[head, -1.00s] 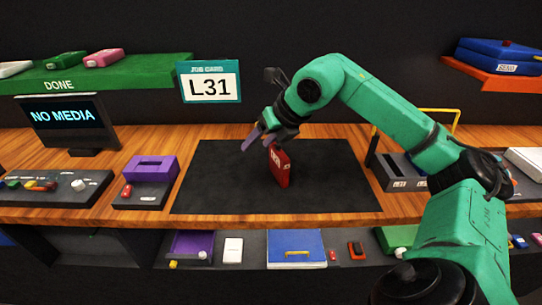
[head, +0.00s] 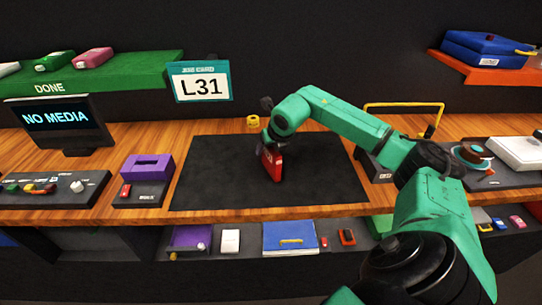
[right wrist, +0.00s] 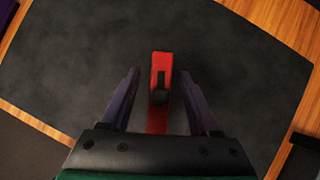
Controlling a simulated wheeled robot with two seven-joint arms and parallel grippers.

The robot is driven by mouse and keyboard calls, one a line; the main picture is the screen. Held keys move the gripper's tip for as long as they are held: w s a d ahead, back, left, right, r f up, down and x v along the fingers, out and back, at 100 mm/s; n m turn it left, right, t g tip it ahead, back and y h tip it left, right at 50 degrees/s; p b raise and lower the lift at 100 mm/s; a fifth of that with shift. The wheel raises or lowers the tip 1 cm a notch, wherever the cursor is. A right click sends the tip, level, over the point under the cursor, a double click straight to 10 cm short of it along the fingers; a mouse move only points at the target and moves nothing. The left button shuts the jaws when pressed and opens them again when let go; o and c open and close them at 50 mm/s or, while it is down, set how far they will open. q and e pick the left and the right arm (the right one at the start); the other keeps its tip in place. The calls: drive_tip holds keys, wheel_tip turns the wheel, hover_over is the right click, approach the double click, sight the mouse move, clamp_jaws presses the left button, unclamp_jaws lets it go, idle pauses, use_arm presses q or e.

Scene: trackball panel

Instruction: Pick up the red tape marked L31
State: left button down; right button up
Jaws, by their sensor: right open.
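The red tape (head: 274,163) stands upright on the dark mat (head: 325,180), with a pale label on its face too small to read. In the right wrist view the red tape (right wrist: 160,75) shows edge-on between the two fingers. My right gripper (head: 265,150) is at the tape's upper left side in the head view. In the right wrist view my right gripper (right wrist: 160,95) is open, one finger on each side of the tape, with gaps between. The job card (head: 200,83) reads L31. My left gripper is not in view.
A monitor (head: 58,120) reading NO MEDIA and a purple slotted device (head: 148,167) stand left of the mat. A yellow-handled rack (head: 377,165) stands to the right. A yellow roll (head: 253,121) sits behind the mat. Most of the mat is clear.

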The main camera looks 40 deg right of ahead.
clamp_jaws()
drive_tip(key=shift+r, duration=0.1)
